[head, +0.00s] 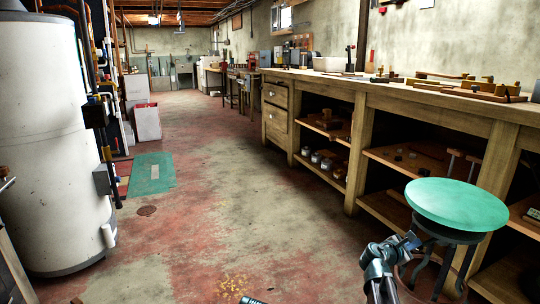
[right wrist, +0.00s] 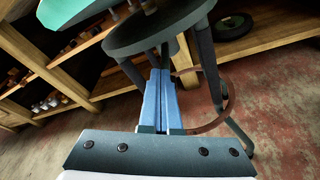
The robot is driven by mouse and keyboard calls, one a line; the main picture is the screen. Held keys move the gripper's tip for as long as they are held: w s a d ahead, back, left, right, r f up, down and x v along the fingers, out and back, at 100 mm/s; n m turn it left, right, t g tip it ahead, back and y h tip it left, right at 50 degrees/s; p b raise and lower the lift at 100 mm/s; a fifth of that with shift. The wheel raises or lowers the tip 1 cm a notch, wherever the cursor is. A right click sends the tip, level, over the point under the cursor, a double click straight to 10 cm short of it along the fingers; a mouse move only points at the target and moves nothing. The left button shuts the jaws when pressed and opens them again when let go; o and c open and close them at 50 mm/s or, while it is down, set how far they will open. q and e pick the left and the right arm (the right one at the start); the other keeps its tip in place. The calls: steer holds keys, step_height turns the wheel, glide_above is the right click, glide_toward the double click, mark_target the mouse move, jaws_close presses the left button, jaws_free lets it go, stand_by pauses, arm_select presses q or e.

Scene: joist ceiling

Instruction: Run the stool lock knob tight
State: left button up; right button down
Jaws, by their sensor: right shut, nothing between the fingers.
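The stool has a round green seat (head: 456,203) at the lower right of the head view, above dark legs. In the right wrist view the green seat (right wrist: 70,10) is cut off at the top left, with a dark round plate (right wrist: 160,30) under it. My right gripper (head: 412,241) is beside the stool, left of and below the seat edge. In the right wrist view its blue fingers (right wrist: 161,75) are shut and empty, pointing under the plate among the legs. I cannot make out the lock knob clearly. A small dark piece at the head view's bottom edge may be my left gripper (head: 251,300).
A long wooden workbench (head: 340,82) with open shelves runs along the right, close behind the stool. A white tank (head: 45,140) stands at the left. A green mat (head: 152,173) lies on the floor. The middle of the floor is mostly clear.

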steer(key=shift+s+d+f, duration=0.15)
steer(key=shift+s+f, duration=0.05)
steer(key=shift+s, duration=0.15)
stand_by(0.3)
steer(key=shift+s+d+f+b, duration=0.1)
steer(key=shift+s+f+b, duration=0.1)
steer(key=shift+s+b, duration=0.15)
steer(key=shift+r, duration=0.15)
steer(key=shift+s+d+r+p, duration=0.15)
steer(key=shift+s+r+p, duration=0.05)
steer(key=shift+p, duration=0.2)
steer(key=f+v, duration=0.1)
steer(key=v, duration=0.4)
steer(key=shift+a, duration=0.65)
